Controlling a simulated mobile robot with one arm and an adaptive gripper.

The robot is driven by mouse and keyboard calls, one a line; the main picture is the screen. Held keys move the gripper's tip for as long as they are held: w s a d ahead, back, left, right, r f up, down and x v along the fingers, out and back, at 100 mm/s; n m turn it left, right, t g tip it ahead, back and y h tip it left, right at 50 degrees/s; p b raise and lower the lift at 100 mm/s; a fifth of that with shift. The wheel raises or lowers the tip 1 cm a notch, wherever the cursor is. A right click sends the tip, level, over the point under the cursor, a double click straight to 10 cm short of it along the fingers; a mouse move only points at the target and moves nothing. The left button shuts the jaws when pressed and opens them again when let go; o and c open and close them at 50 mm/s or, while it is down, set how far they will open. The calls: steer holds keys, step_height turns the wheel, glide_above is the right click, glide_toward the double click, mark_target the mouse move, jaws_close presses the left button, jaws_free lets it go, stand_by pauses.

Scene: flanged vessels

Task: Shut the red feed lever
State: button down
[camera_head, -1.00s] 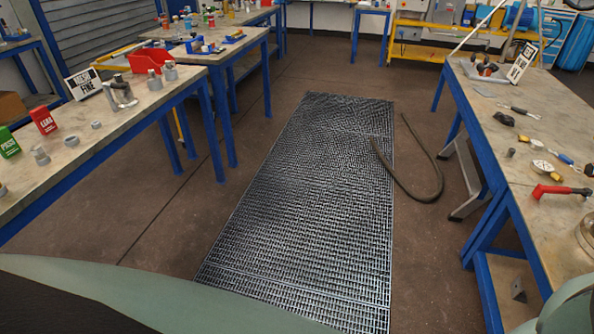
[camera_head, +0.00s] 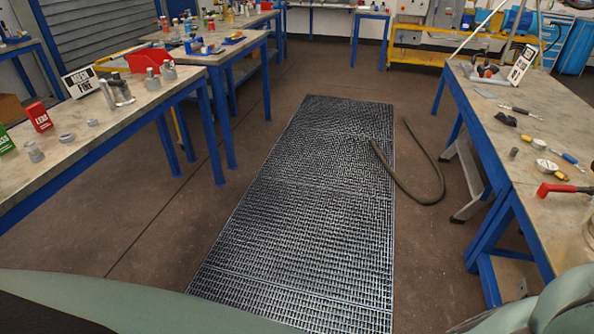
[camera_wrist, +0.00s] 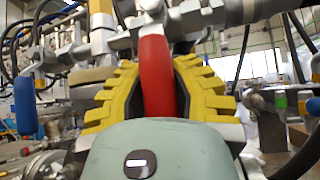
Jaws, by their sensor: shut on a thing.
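The red lever (camera_wrist: 155,82) stands upright in the middle of the wrist view, among metal pipework. My gripper (camera_wrist: 157,68) has its yellow ribbed fingers on both sides of the lever and is shut on it. The lever's lower end is hidden behind the pale green gripper body. Its upper end meets silver fittings. The head view shows neither my gripper nor clearly this lever.
In the wrist view, a blue handle (camera_wrist: 25,105) hangs at left and dark hoses run at right. In the head view, blue-legged benches with tools stand left (camera_head: 105,128) and right (camera_head: 545,215). Floor grating (camera_head: 310,210) lies between; a loose hose (camera_head: 408,190) lies at its right.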

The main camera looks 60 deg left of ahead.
steer(key=shift+a, duration=0.1)
steer(key=c, duration=1.2)
jaws_free()
steer(key=shift+a, duration=0.15)
steer(key=o, duration=0.5)
steer(key=shift+c, duration=0.2)
steer(key=v, duration=1.2)
steer(key=shift+s, duration=0.1)
